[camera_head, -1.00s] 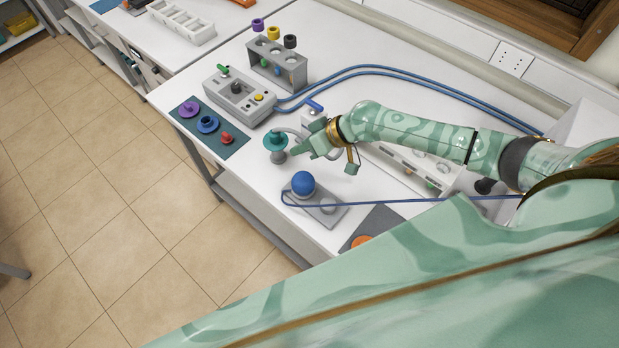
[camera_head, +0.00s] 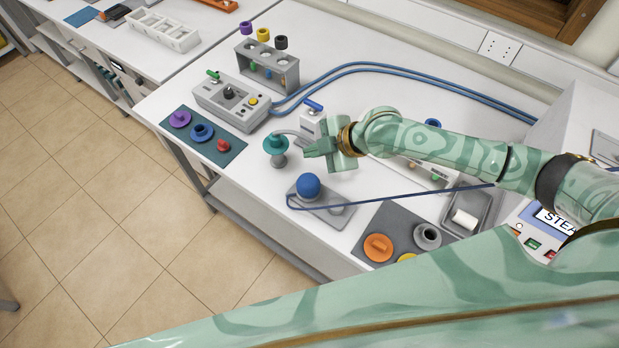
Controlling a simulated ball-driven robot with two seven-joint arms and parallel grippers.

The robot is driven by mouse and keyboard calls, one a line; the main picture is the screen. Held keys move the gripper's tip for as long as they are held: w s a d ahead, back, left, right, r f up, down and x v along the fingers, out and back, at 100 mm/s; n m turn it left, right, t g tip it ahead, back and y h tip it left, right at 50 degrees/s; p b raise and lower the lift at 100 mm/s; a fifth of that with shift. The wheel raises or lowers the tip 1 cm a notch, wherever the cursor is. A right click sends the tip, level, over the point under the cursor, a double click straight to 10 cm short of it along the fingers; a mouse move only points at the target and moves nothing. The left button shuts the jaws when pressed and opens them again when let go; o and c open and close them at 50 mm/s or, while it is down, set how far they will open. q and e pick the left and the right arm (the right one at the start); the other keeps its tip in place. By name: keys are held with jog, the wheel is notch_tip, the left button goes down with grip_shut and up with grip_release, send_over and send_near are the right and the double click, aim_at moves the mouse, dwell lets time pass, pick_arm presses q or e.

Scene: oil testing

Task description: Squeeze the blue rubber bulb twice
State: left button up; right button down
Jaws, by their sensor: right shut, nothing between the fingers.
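The blue rubber bulb (camera_head: 308,186) is a round ball on a grey plate (camera_head: 336,214) near the front of the white table. A thin blue tube runs from beside it to the right. My right gripper (camera_head: 308,149) is above and behind the bulb in the picture, apart from it. Its fingers are shut and empty, pointing left near a teal knob on a grey stand (camera_head: 276,147). I cannot tell whether the fingertips touch that stand. My left gripper is not in view.
A dark mat (camera_head: 205,134) with purple, blue and red caps lies left. A grey control box (camera_head: 231,100) and a rack (camera_head: 268,66) stand behind it. A grey mat (camera_head: 376,220) with an orange cap lies right of the bulb. The table's front edge is close.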

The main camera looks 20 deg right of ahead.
jog(key=shift+a, duration=0.1)
jog(key=b, duration=0.8)
send_over(313, 181)
notch_tip(313, 181, down, 7)
jog(key=shift+f, duration=0.9)
jog(key=shift+f, duration=0.15)
dwell(0.8)
jog(key=shift+f+b, duration=0.25)
jog(key=shift+b, duration=0.05)
